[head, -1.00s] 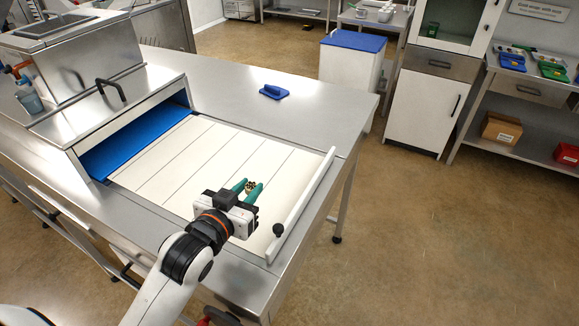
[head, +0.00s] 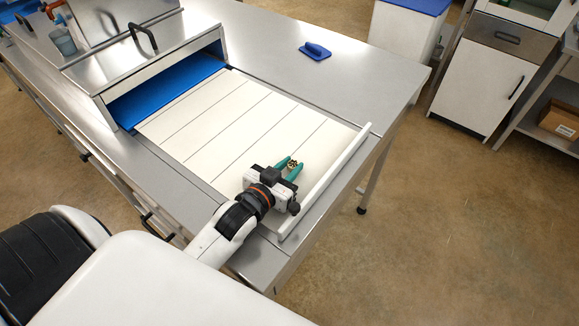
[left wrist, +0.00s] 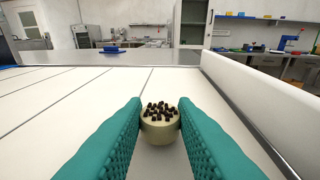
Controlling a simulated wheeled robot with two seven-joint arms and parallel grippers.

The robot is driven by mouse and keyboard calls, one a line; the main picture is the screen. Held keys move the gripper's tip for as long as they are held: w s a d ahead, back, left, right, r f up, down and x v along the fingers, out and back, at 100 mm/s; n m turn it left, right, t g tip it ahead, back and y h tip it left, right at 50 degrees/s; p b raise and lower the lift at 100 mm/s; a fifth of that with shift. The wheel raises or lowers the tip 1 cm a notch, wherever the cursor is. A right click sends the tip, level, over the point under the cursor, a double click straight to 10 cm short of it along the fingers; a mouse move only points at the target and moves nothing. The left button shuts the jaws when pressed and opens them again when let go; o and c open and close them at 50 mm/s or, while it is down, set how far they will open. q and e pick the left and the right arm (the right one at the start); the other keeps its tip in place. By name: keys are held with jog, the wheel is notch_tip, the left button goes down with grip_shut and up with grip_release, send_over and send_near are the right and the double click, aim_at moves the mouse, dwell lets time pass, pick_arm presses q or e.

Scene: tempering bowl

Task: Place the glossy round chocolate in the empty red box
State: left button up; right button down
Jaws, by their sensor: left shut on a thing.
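My left gripper (head: 289,168) is shut on a small round chocolate (head: 293,163), over the near right part of the white belt. In the left wrist view the chocolate (left wrist: 160,130) is pale cream, with several dark crumbs on top. It sits upright between the teal fingers (left wrist: 160,118), which touch it on both sides. I cannot tell whether it touches the belt. Its surface does not look clearly glossy. No red box shows in the views now. My right gripper is not in view.
The white belt (head: 215,132) has dark cross lines and comes from a steel machine with a blue opening (head: 165,90). A white rail (head: 325,180) closes its right end. A blue handled tool (head: 315,51) lies on the steel table (head: 270,45). The rest of the belt is clear.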

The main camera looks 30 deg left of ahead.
pick_arm(q)
jog(key=shift+f, duration=0.4)
jog(key=o, duration=1)
jog(key=shift+r, duration=0.1)
